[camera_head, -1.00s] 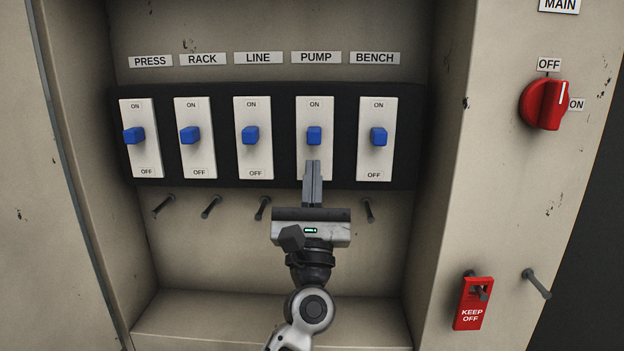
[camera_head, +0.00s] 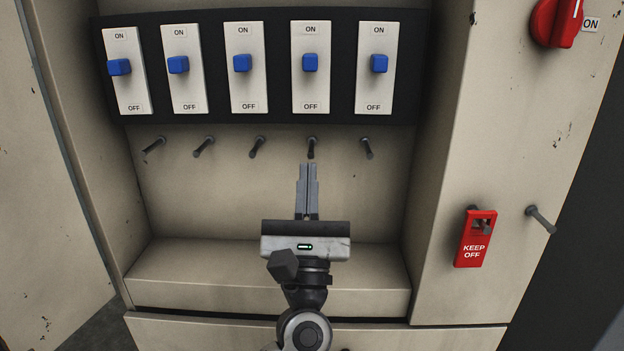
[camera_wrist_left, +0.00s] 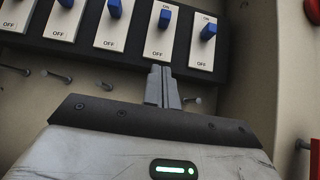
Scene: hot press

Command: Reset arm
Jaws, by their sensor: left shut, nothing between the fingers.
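My left gripper (camera_head: 307,172) is shut and empty, its fingers pointing up just below the fourth peg (camera_head: 311,147) in the head view. In the left wrist view its fingers (camera_wrist_left: 160,74) show together, with the switch row behind them. Several white switches with blue levers, such as the fourth one (camera_head: 310,88), sit on a black panel (camera_head: 207,118) above the gripper. The gripper looks apart from them. My right gripper is not in view.
Several pegs (camera_head: 203,148) stick out below the panel. A red KEEP OFF tag (camera_head: 475,239) hangs at right near another peg (camera_head: 540,219). The red main knob (camera_head: 556,22) is at top right. A ledge (camera_head: 200,277) runs along the bottom of the recess.

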